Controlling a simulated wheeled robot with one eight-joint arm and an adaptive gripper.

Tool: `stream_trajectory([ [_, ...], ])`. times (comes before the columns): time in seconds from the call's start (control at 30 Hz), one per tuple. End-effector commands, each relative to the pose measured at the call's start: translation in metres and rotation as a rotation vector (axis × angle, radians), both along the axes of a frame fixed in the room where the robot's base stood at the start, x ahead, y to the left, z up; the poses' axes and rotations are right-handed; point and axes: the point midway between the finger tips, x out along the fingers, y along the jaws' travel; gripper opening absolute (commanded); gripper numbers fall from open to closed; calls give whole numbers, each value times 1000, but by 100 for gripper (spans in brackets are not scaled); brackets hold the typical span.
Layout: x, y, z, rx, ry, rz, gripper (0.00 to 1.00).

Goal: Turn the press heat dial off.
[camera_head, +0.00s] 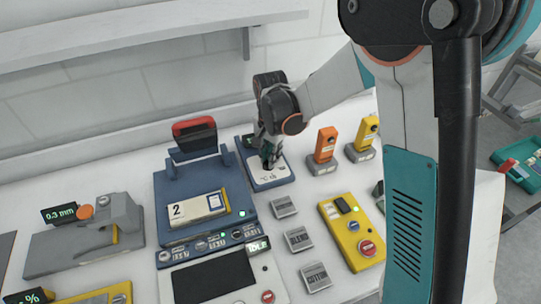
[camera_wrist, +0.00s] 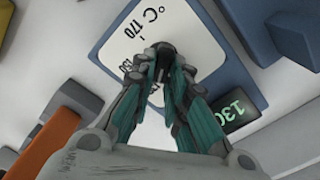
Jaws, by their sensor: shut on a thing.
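The heat dial unit (camera_head: 283,180) is a blue box with a white face, right of the blue press (camera_head: 172,190) in the head view. In the wrist view its white face (camera_wrist: 125,45) shows "°C", "170" and part of "150", and a green readout (camera_wrist: 235,112) seems to show 130. My gripper (camera_head: 267,163) reaches down over this unit. In the wrist view its two teal-and-grey fingers (camera_wrist: 159,66) are shut on the small black dial knob (camera_wrist: 160,74). The fingers hide most of the knob and part of the scale, so the pointer's setting cannot be told.
An orange device (camera_head: 324,147) and a yellow one (camera_head: 367,133) stand on grey bases to the right. Several grey labelled blocks (camera_head: 299,239) and a yellow button box (camera_head: 352,232) lie in front. A shelf (camera_head: 140,35) runs along the wall above.

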Motion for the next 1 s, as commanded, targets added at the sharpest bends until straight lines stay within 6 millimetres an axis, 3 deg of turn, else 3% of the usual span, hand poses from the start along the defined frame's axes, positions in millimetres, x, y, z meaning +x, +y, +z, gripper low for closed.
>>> stream_trajectory([
  [1.0,3,9,0,1,0,831,0],
])
